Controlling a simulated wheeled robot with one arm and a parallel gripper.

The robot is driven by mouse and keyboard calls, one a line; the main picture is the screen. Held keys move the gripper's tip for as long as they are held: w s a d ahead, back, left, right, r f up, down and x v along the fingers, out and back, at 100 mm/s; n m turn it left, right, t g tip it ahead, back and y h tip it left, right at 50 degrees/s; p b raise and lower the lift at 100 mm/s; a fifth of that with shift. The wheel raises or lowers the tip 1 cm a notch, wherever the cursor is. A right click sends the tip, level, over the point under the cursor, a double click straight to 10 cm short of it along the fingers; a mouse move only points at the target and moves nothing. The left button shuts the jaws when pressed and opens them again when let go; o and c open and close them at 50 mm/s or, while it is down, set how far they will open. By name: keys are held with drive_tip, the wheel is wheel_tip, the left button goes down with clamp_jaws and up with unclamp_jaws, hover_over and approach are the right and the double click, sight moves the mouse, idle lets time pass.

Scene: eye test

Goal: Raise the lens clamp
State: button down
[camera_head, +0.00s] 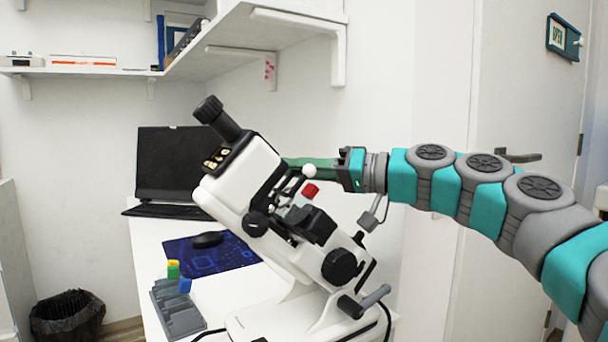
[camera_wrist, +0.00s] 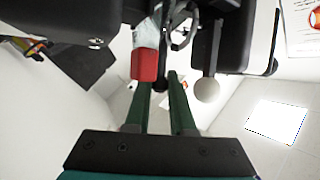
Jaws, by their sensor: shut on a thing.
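A white microscope (camera_head: 240,178) with black knobs and a black eyepiece stands tilted on the desk. My gripper (camera_head: 286,163) reaches in from the right, its green fingers at the microscope's upper right side. In the wrist view the fingers (camera_wrist: 160,86) close around a small dark rounded part (camera_wrist: 161,84); I cannot tell for sure whether it belongs to the lens clamp. A white ball on a grey stem (camera_wrist: 207,90) is just right of the fingers, and it shows in the head view (camera_head: 309,171). A red block (camera_wrist: 145,64) is just left of them.
A laptop (camera_head: 178,165) and a mouse (camera_head: 207,240) on a blue mat (camera_head: 240,256) are behind the microscope. A grey rack (camera_head: 172,312) with small coloured pieces stands at its left. Shelves (camera_head: 262,22) hang above; a bin (camera_head: 68,318) stands on the floor.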

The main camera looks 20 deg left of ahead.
sight(284, 182)
drive_tip(key=shift+s+a+r, duration=0.4)
drive_tip(key=shift+s+r, duration=0.1)
drive_tip(key=shift+r, duration=0.2)
drive_tip(key=shift+s+a+r, duration=0.4)
drive_tip(key=shift+s+r, duration=0.1)
drive_tip(key=shift+r, duration=0.2)
drive_tip(key=c, duration=0.8)
unclamp_jaws()
drive_tip(key=shift+a, duration=0.1)
drive_tip(key=shift+o, duration=0.2)
drive_tip(key=d, duration=0.7)
drive_tip(key=shift+s+d+b, duration=0.3)
drive_tip(key=shift+s+d, duration=0.05)
drive_tip(key=shift+d, duration=0.05)
